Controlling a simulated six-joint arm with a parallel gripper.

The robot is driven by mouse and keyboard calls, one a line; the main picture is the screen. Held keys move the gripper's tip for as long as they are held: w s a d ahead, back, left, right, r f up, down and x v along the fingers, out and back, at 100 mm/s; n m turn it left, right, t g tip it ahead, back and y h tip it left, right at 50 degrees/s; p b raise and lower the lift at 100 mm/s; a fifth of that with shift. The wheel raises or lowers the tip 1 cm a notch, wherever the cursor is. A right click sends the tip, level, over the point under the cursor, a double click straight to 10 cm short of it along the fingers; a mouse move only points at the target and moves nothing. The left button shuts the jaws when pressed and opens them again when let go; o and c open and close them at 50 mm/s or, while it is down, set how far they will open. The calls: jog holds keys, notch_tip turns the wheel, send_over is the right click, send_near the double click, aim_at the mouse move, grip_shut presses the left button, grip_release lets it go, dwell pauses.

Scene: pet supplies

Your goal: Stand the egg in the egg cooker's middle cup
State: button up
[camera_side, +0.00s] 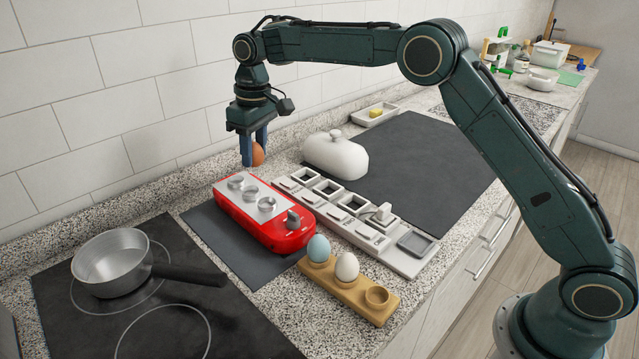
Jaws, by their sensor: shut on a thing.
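A brown-orange egg (258,154) is held between the fingers of my gripper (254,152). My gripper points down and is shut on the egg, with a finger hiding part of it. The egg is in the air above and behind the red egg cooker (290,240). The cooker has a pale top plate with three round metal cups in a row. The middle cup (250,193) looks empty, and so do the far cup (236,182) and the near cup (266,204). A grey knob (293,219) sits on the cooker's near end.
A wooden egg holder (350,290) in front bears a blue egg (318,248), a white egg (346,267) and one empty hollow. A grey rack (405,262) and a white lidded dish (335,156) stand right. A saucepan (112,262) sits on the hob at left. The tiled wall is close behind my gripper.

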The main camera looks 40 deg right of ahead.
aim_at(251, 195)
jog(key=shift+w+a+r, duration=0.4)
jog(key=shift+w+a, duration=0.15)
jog(key=shift+a, duration=0.1)
jog(key=shift+f, duration=4.05)
jog(key=o, duration=1)
jog(key=shift+s+d+r, duration=0.1)
jog(key=shift+d+r, duration=0.05)
jog(key=shift+r, duration=1.65)
jog(key=shift+s+d+r, duration=0.1)
jog(key=shift+d+r, duration=0.05)
jog(key=shift+r, duration=1.85)
